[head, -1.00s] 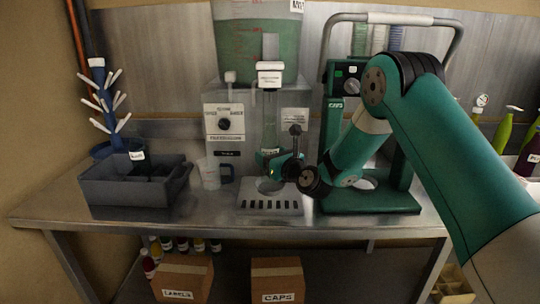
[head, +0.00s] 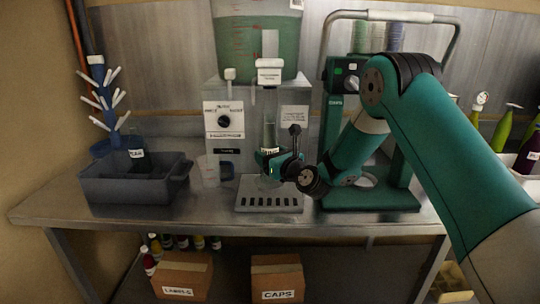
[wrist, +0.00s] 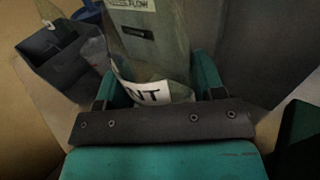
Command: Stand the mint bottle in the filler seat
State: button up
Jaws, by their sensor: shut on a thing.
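The mint bottle (head: 269,136) is clear greenish glass with a white label, upright in the head view below the filler's nozzle (head: 269,76). My gripper (head: 269,160) is shut around its lower body. In the wrist view the bottle (wrist: 150,70) stands between the fingers (wrist: 160,95), with "NT" readable on its label. The filler seat (head: 268,203) is the slotted metal base directly below the bottle. The gripper partly hides the bottle's bottom, so I cannot tell whether it touches the seat.
The filler (head: 225,120) with its green tank stands behind the bottle. A clear jug (head: 210,170) is left of the seat, a grey bin (head: 130,188) with a labelled bottle farther left. A green capper stand (head: 370,200) is close on the right.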

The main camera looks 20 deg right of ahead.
jog(key=shift+f, duration=0.6)
dwell(1.0)
jog(key=o, duration=1.1)
jog(key=shift+f, duration=0.1)
jog(key=b+v, duration=1.1)
jog(key=v, duration=0.6)
jog(key=shift+s+b, duration=0.2)
jog(key=shift+b, duration=0.2)
